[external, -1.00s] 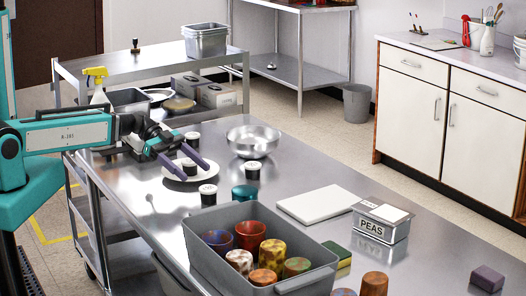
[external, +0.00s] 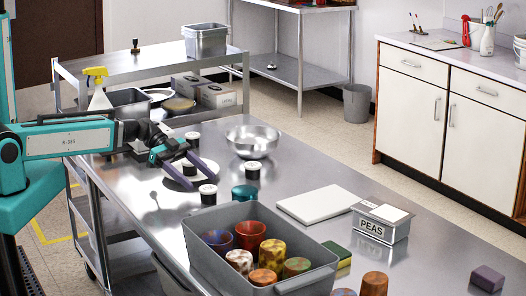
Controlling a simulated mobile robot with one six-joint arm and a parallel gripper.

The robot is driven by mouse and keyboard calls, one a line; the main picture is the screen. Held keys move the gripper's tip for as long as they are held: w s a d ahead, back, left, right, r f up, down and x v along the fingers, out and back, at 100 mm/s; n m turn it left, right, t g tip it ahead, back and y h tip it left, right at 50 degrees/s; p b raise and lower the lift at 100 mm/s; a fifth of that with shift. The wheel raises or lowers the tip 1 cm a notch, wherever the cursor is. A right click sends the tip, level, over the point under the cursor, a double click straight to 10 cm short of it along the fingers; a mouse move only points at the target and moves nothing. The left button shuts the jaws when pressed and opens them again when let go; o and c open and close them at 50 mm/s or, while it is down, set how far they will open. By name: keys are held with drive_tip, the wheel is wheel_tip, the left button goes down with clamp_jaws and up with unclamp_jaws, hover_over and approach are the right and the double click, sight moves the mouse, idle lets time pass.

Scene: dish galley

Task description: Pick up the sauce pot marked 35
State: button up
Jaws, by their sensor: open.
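The pot on the plate (external: 190,168) shows between the fingers. The fingertips appear just behind the front pot; I cannot tell if they touch anything.
A grey bin (external: 208,255) with several colored cups stands at the front. A teal cup (external: 245,195), a steel bowl (external: 253,141), a white board (external: 318,203) and a PEAS container (external: 380,222) stand nearby.

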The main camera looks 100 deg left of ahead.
sight(215, 193)
drive_tip(key=shift+p+x, duration=0.65)
drive_tip(key=shift+x, duration=1.7)
drive_tip(key=shift+w+d, duration=0.1)
drive_tip(key=p+x, duration=0.2)
drive_tip(key=shift+w+d+p, duration=0.3)
drive_tip(key=shift+d+p, duration=0.05)
drive_tip(key=shift+p+x, duration=0.4)
drive_tip(key=shift+x, duration=0.7)
drive_tip(key=c, duration=1.1)
drive_tip(key=shift+r, duration=0.15)
drive_tip(key=shift+c, duration=0.2)
wheel_tip(215, 193, up, 9)
drive_tip(key=b, duration=0.3)
drive_tip(key=shift+r+b, duration=0.25)
drive_tip(key=shift+b, duration=0.15)
